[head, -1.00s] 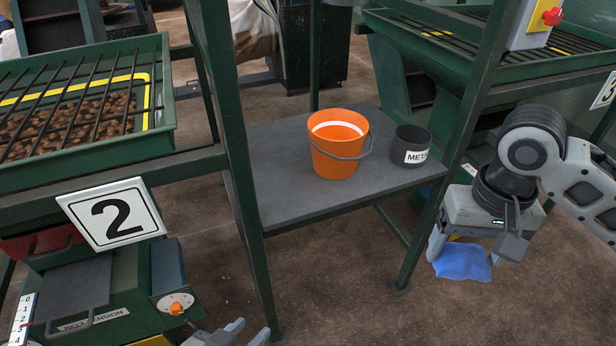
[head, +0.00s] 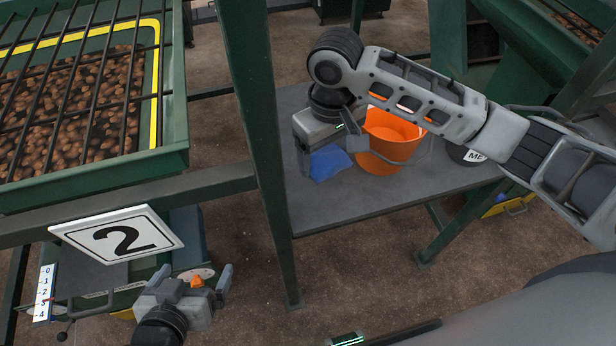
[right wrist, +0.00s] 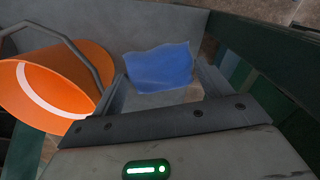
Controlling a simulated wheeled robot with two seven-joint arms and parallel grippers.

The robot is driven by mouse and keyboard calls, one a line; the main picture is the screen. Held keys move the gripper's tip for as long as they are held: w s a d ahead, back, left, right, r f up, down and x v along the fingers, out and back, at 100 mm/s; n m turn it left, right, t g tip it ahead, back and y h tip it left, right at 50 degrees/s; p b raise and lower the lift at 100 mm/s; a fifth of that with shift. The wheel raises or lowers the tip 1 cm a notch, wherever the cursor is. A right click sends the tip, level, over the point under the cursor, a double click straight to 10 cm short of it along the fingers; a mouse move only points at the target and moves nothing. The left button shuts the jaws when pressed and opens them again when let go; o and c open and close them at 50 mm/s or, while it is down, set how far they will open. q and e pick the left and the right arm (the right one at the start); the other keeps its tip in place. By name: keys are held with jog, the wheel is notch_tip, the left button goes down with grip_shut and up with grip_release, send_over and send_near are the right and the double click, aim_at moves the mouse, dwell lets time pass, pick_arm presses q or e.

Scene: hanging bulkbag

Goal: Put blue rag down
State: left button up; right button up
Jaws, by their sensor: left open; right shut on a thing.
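The blue rag (head: 329,162) is at my right gripper (head: 326,168), over the left part of the grey shelf (head: 350,204) between the green posts. In the right wrist view the rag (right wrist: 160,67) spreads out at the tips of my right gripper (right wrist: 165,92), which is shut on it. I cannot tell whether the rag touches the shelf.
An orange bucket (head: 388,150) stands on the shelf just right of my right gripper, and also shows in the right wrist view (right wrist: 40,88). A dark METAL-type can (head: 466,156) stands further right, partly hidden by my arm. A green post (head: 262,150) bounds the shelf's left side.

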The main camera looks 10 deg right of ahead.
send_over(320, 196)
jog(key=shift+n, duration=0.3)
notch_tip(320, 196, down, 6)
jog(key=shift+f+b, duration=0.15)
jog(key=shift+b, duration=0.2)
jog(key=shift+f, duration=2.15)
jog(key=shift+f, duration=0.1)
jog(key=o, duration=0.9)
notch_tip(320, 196, up, 12)
jog(key=shift+r+p, duration=0.15)
jog(key=shift+p, duration=0.3)
